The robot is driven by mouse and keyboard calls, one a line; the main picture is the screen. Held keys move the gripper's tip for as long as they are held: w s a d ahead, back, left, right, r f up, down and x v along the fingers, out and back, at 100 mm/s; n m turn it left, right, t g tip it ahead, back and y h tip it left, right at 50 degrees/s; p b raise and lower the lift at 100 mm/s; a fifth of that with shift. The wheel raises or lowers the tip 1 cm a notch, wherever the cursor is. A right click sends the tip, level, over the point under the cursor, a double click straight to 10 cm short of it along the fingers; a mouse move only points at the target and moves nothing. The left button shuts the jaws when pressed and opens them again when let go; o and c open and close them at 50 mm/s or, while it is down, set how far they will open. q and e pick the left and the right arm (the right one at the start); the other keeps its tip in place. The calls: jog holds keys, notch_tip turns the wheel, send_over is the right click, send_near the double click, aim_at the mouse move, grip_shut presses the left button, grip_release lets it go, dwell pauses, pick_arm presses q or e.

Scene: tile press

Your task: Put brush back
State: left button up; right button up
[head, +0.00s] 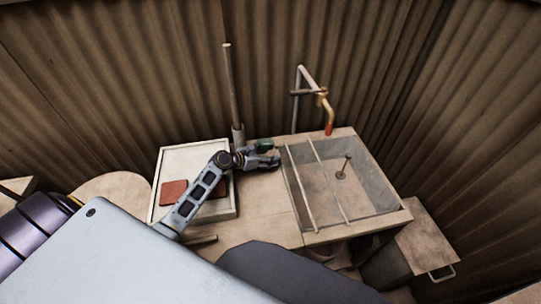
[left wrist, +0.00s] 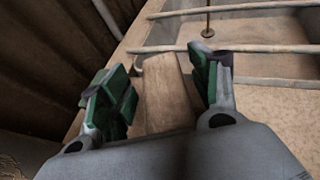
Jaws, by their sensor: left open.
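A tall wooden stick (head: 231,85) stands nearly upright in a narrow grey cup (head: 238,137) at the back of the counter. It may be the brush's handle; no bristles show, and I cannot be sure. My left gripper (head: 270,154) is open, just right of and in front of the cup, over the counter left of the basin. The gripper looks empty. My right gripper does not show.
A shallow white tray (head: 193,147) with reddish tiles (head: 174,192) lies left, under my left arm. A basin (head: 352,215) with two rods across it and a tap (head: 326,105) are right. Corrugated walls stand close behind. The counter in front of the gripper is clear.

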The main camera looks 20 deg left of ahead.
pick_arm(q)
jog(key=shift+v, duration=0.9)
jog(key=v, duration=0.6)
jog(key=shift+s+a+r+p, duration=0.1)
jog(key=shift+s+p, duration=0.25)
jog(key=shift+v, duration=0.95)
jog(key=shift+s+a+r, duration=0.1)
jog(key=shift+s+r, duration=0.05)
jog(key=shift+s, duration=0.05)
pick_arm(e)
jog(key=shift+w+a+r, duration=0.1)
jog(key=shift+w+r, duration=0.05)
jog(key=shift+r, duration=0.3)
